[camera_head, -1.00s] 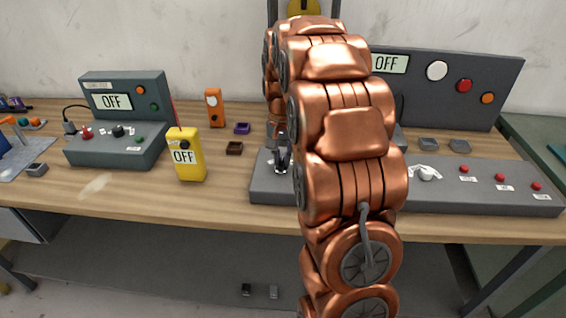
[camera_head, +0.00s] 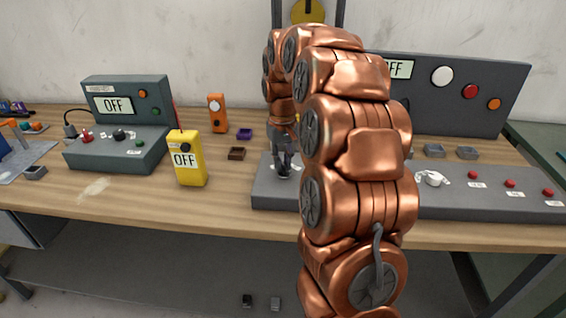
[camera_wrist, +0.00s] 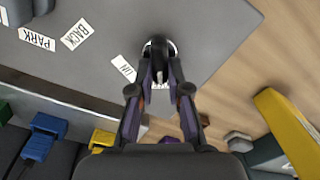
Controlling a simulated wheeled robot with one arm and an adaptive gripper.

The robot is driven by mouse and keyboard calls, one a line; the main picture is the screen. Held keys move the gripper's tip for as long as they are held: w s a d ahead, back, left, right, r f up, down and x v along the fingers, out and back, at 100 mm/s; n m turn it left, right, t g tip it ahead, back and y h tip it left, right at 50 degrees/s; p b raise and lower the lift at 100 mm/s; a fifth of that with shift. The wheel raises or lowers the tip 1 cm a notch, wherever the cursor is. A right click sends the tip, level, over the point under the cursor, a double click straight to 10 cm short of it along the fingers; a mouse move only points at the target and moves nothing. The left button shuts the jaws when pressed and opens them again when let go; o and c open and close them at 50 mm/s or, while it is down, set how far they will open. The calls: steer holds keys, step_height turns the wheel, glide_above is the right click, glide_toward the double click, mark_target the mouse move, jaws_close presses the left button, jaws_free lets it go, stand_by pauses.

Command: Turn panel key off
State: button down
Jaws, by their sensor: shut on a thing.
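The grey panel (camera_head: 272,196) is a low console on the bench with a tall back board; a display (camera_head: 397,69) on the board is partly hidden by my arm, and its visible letters read "FF". My gripper (camera_head: 283,172) is over the panel's left end. In the wrist view my gripper (camera_wrist: 159,82) points at the panel top (camera_wrist: 95,45) and is shut on a small dark panel key (camera_wrist: 158,43) in a pale round seat. The fingers cover part of the key, so its exact angle is unclear. Labels PARK and BACK lie to its left.
A yellow box (camera_head: 187,160) reading OFF stands left of the panel. A green-grey console (camera_head: 118,125), also reading OFF, and an orange box (camera_head: 217,113) are farther left. Red buttons (camera_head: 510,183) and a white knob (camera_head: 432,179) sit on the panel's right side.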

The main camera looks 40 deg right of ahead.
mark_target(283, 163)
stand_by(0.4)
steer(key=c, duration=1.1)
jaws_free()
step_height(283, 163, up, 12)
